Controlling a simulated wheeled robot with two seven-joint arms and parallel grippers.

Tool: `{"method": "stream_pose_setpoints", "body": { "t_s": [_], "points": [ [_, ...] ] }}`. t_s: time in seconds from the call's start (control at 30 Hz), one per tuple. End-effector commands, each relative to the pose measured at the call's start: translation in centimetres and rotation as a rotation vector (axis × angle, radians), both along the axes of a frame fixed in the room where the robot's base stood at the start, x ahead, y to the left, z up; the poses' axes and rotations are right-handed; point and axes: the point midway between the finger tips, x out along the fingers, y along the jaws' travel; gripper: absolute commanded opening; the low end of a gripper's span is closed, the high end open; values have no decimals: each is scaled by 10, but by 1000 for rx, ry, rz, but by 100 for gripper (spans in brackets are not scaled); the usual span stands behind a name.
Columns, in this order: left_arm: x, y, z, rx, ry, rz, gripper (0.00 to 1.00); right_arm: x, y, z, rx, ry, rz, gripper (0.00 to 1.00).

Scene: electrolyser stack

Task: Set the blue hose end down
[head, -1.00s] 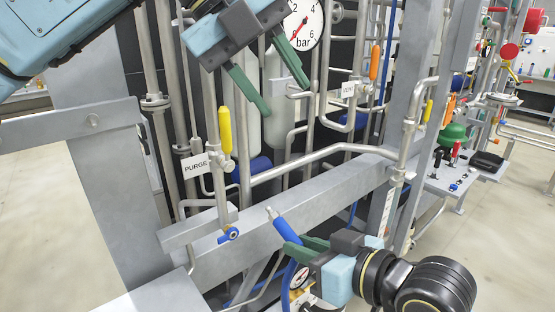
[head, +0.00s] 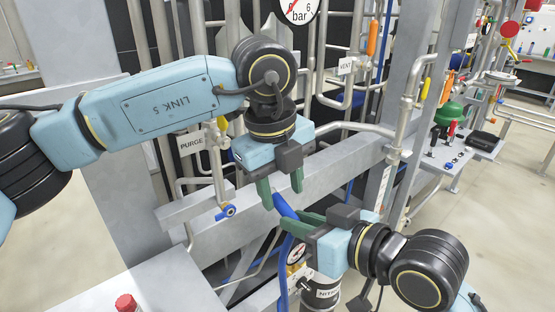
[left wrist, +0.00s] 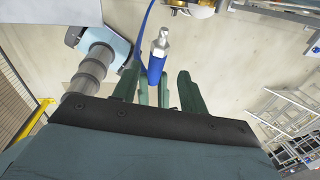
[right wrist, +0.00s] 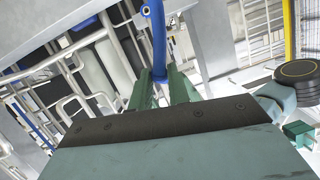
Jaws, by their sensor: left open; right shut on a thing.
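The blue hose end (head: 284,204) is held in my right gripper (head: 300,219), which is shut on it. My left gripper (head: 281,188) is open just above it, fingers pointing down. In the left wrist view, the metal tip of the blue hose end (left wrist: 160,44) shows between my left gripper's spread fingers (left wrist: 158,88), with my right fingers behind; whether the left fingers touch it I cannot tell. In the head view the metal tip is hidden by a left finger. The right wrist view shows the blue hose (right wrist: 158,38) passing between my right fingers (right wrist: 163,88).
A grey frame beam (head: 235,235) runs behind the grippers. A blue-handled fitting (head: 226,212) sits on it below the PURGE label (head: 191,143). A small gauge (head: 297,254) stands below the right gripper. A red cap (head: 125,302) is at the lower left by a grey surface (head: 165,285).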

Motion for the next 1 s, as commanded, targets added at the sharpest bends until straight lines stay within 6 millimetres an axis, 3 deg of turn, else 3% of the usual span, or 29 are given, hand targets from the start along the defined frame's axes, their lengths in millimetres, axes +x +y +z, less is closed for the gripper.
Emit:
{"method": "stream_pose_setpoints", "body": {
  "t_s": [0.2,0.57,0.87,0.93,0.97,1.0],
  "points": [
    [1,-3,-22,0,0,-1,43,0,0,0,1,-1,0,0],
    [2,-4,-26,-1,-1,-2,43,0,0,0,1,-1,0,0],
    [2,-4,-25,-2,-2,-2,4,-1,1,0,1,0,3,0],
    [2,-5,-25,-3,-2,-2,0,-1,1,0,2,0,5,0],
    [2,-5,-25,-4,-3,-2,0,-1,2,0,2,0,6,19],
    [2,-5,-25,-5,-3,-2,0,-1,2,0,2,0,7,24]
  ]
}}
